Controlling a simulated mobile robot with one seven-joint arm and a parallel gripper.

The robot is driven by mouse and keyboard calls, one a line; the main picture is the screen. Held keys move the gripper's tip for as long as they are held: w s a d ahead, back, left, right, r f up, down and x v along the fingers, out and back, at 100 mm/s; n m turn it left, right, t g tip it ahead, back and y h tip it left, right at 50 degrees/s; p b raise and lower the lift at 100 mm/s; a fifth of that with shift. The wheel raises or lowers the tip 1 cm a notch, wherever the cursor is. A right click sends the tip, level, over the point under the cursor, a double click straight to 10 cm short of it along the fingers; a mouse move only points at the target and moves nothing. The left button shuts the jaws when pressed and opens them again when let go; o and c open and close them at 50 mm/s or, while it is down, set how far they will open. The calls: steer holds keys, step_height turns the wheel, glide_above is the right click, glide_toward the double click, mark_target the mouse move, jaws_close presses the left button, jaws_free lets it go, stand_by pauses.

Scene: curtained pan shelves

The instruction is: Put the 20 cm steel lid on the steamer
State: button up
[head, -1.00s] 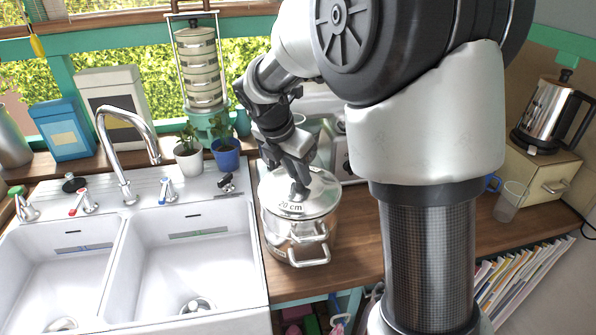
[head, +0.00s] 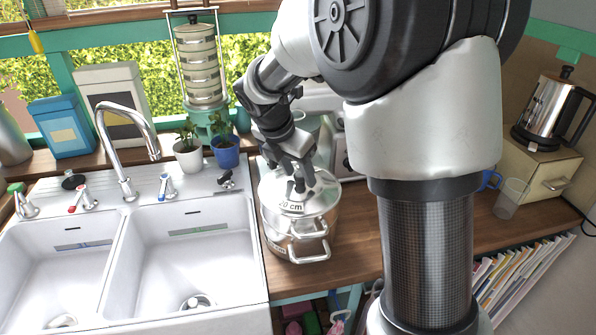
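The steel lid (head: 322,197), marked "20 cm" on its front, is over the top of the shiny steel steamer (head: 275,229), which stands on the wooden counter right of the sink. The lid looks roughly level and lined up with the steamer; I cannot tell if its rim is fully seated all round. Two loop handles, one above the other, face the front of the steamer. My gripper (head: 299,180) points down at the middle of the lid, with its fingers at the dark knob, and appears shut on it. The fingers hide part of the knob and the lid's back.
A white double sink (head: 185,250) with a tall tap (head: 125,150) lies to the left. Potted plants in a white pot (head: 188,158) and a blue pot (head: 226,153) stand behind it. A glass (head: 510,198) and a kettle (head: 545,110) are at the right.

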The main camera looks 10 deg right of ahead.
steer(key=v, duration=1.7)
steer(key=shift+r, duration=0.2)
steer(key=shift+s, duration=0.1)
steer(key=s+d+f+m+t+y, duration=0.1)
steer(key=s+d+f+m, duration=0.2)
steer(key=s+m, duration=0.7)
steer(key=s+d+f+m+t+y, duration=0.1)
steer(key=s+d+f+m+y, duration=0.1)
steer(key=s+m, duration=0.9)
steer(key=m, duration=0.4)
steer(key=shift+s+d+f+m+t+y, duration=0.25)
steer(key=shift+d+f+m+t+y, duration=0.05)
steer(key=shift+d+f+t, duration=0.1)
